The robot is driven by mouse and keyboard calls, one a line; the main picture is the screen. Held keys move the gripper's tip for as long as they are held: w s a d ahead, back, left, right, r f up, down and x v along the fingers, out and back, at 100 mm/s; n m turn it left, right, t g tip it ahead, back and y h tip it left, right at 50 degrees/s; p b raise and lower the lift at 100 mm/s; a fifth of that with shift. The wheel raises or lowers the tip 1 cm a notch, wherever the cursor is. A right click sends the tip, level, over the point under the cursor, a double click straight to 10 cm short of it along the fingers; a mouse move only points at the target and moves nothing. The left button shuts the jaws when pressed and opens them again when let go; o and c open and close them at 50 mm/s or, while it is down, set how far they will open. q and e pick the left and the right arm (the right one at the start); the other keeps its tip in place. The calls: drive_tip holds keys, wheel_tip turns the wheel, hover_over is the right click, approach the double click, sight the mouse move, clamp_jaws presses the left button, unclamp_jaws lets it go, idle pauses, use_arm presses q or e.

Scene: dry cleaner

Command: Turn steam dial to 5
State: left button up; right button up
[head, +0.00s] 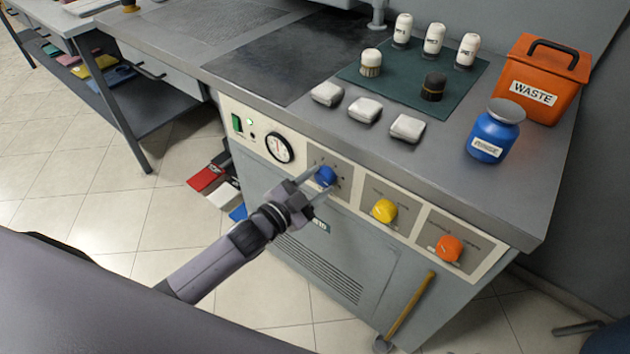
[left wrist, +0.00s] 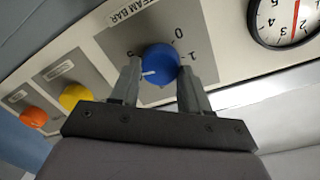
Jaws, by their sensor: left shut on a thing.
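The blue steam dial (head: 326,175) is on the front panel of the counter, left of the yellow and orange dials. In the left wrist view the blue dial (left wrist: 161,60) sits on a grey plate partly reading "STEAM BAR". The numbers 0 and 1 show on its right side in that view, and what looks like a 5 on its upper left. Its white mark points left, just below that number. My left gripper (head: 318,183) is shut on the dial, one finger on each side. Its fingers also show in the left wrist view (left wrist: 160,82). My right gripper is out of view.
A yellow dial (head: 383,211), an orange dial (head: 449,248) and a round gauge (head: 279,148) share the panel. Above, the countertop holds white pads (head: 365,110), brushes, bottles, a blue jar (head: 495,135) and an orange waste bin (head: 548,80). A yellow-handled tool (head: 410,308) leans below.

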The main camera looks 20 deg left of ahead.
use_arm(q)
drive_tip(key=m, duration=0.4)
drive_tip(key=shift+y, duration=0.3)
drive_tip(key=shift+m, duration=0.5)
drive_tip(key=o, duration=1.1)
drive_tip(key=shift+c, duration=0.2)
drive_tip(key=shift+s, duration=0.1)
drive_tip(key=v, duration=0.7)
drive_tip(key=s+a+f+n+g+y+p, duration=0.1)
drive_tip(key=s+f+n+g+y, duration=0.1)
drive_tip(key=s+n, duration=0.5)
drive_tip(key=s+f+n+g+y+p, duration=0.1)
drive_tip(key=s+f+n, duration=0.4)
drive_tip(key=s, duration=0.5)
drive_tip(key=n+g+y, duration=0.1)
drive_tip(key=n+g, duration=0.1)
drive_tip(key=shift+a+f+n+g+p, duration=0.2)
drive_tip(key=shift+a+n+g+p, duration=0.1)
drive_tip(key=shift+a+p, duration=0.1)
